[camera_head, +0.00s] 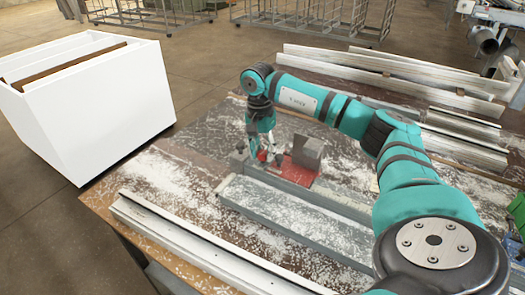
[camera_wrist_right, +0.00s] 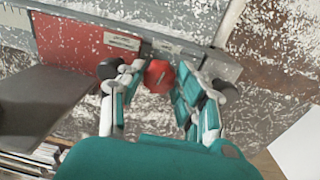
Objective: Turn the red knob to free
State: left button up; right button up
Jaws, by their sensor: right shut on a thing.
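The red knob (camera_wrist_right: 159,76) sits between the two fingers of my right gripper (camera_wrist_right: 165,84) in the right wrist view. The fingers close on it from both sides. In the head view the red knob (camera_head: 262,156) is small and partly hidden by my right gripper (camera_head: 266,152). A red plate (camera_wrist_right: 85,48) with small pale labels lies beside the knob, on a grey metal rail. The label text is too small to read, so I cannot tell the knob's setting. My left gripper is not in view.
A grey block (camera_head: 308,152) stands on the red plate, close to my right gripper. White profiles (camera_head: 215,250) lie along the bench's front edge and more lie at the back. A white bin (camera_head: 95,105) stands left of the bench. White shavings cover the bench top.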

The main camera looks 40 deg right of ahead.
aim_at(260, 152)
jog(key=shift+n, duration=1)
jog(key=o, duration=1.1)
jog(key=shift+w, duration=0.1)
jog(key=shift+o, duration=0.2)
jog(key=shift+r, duration=0.1)
jog(key=r, duration=0.7)
jog(key=shift+w+a+r, duration=0.15)
jog(key=shift+w+r, duration=0.05)
jog(key=shift+r, duration=0.2)
